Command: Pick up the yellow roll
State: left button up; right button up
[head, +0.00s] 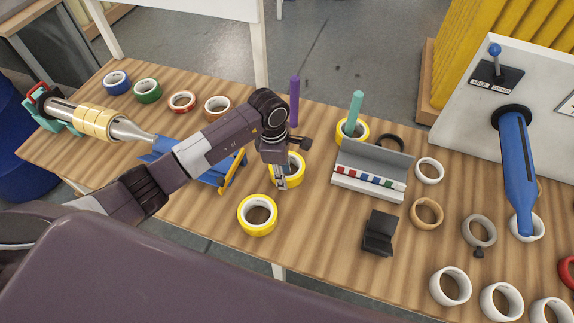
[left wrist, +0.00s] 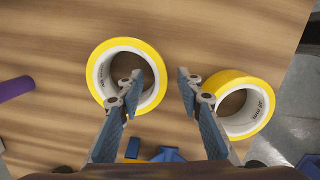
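A yellow roll (head: 299,172) lies on the wooden table, partly hidden behind my left gripper (head: 283,185). It is the left of two yellow rolls in the left wrist view (left wrist: 150,61). A second yellow roll (head: 257,230) lies nearer to me; it is the right one in the left wrist view (left wrist: 258,126). My left gripper (left wrist: 159,77) is open, pointing down, with nothing gripped. One finger shows over the first roll's hole, the other between the two rolls, so the fingers straddle its near wall. Contact cannot be told. My right gripper is not in view.
Another yellow roll (head: 345,139) stands around a teal peg (head: 356,108). A purple peg (head: 295,88) stands behind the first roll. A grey box (head: 373,160) is to the right, a blue holder (head: 205,170) to the left. Several other rolls lie about.

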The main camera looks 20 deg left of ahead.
pick_arm(q)
jog(key=shift+d+f, duration=0.1)
jog(key=shift+f, duration=0.95)
grip_shut()
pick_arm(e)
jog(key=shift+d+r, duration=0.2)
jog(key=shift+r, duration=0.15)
pick_arm(q)
jog(key=shift+r, duration=0.15)
